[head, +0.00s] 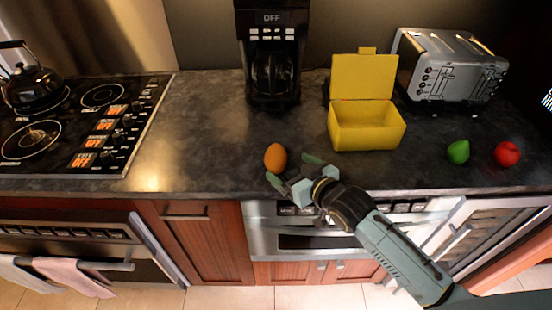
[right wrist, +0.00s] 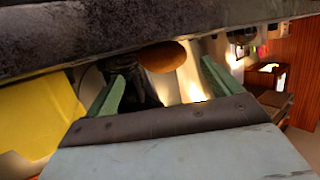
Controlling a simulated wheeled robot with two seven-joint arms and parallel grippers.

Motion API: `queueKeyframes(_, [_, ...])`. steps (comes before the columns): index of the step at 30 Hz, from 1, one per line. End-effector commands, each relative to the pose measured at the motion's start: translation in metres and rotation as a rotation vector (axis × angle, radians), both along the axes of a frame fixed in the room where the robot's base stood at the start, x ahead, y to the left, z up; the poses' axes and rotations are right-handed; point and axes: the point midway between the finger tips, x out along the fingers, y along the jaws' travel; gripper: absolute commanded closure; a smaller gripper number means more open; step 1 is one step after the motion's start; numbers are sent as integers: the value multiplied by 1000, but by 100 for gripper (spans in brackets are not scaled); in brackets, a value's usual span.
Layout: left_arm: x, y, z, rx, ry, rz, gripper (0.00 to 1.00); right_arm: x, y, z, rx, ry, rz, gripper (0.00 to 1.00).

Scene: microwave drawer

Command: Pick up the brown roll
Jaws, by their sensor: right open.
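The brown roll (head: 275,157) is an orange-brown egg-shaped thing on the dark counter, near its front edge and left of the yellow box. In the right wrist view the roll (right wrist: 163,56) shows beyond the gap between the fingers. My right gripper (head: 290,170) is open at the counter's front edge, just in front of and to the right of the roll. Its two green fingers (right wrist: 160,82) are apart with nothing between them. I cannot tell from the head view whether a finger touches the roll. My left gripper is not in view.
An open yellow box (head: 367,135) stands right of the roll, with a green fruit (head: 458,151) and a red fruit (head: 507,153) farther right. A coffee maker (head: 271,60) and a toaster (head: 450,70) stand behind. The stove (head: 75,130) is left. Bare counter (head: 205,130) lies left of the roll.

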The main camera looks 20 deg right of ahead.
Motion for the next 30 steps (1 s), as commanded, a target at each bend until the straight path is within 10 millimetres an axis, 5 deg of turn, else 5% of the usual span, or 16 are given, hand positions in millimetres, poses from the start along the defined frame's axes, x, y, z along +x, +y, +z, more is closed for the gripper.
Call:
queueKeyframes(10, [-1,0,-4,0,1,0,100,39,14,-14,0,-1,0,10])
queueKeyframes(20, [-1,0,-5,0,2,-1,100,46,17,-17,0,0,0,10])
queueKeyframes(30, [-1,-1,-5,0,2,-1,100,45,16,-17,0,0,0,52])
